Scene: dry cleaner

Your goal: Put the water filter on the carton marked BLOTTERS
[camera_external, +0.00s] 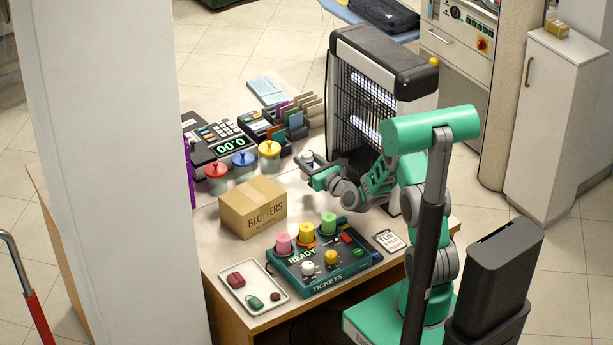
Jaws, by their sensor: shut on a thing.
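The brown carton marked BLOTTERS (237,222) sits on the counter left of the middle, its top closed and bare. My gripper (309,166) is over the counter, behind and to the right of the carton, in front of the dark lit unit. It is shut on a small pale grey-white thing (307,156), which I take for the water filter. The thing is small here and partly hidden by the fingers. It is apart from the carton. I cannot tell its height above the counter.
The green TICKETS console (318,284) with coloured knobs stands in front. Jars with red, blue and yellow lids (242,168) stand behind the carton. A tall black-topped unit (382,58) rises behind my arm. A small tray (278,302) lies at the front left.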

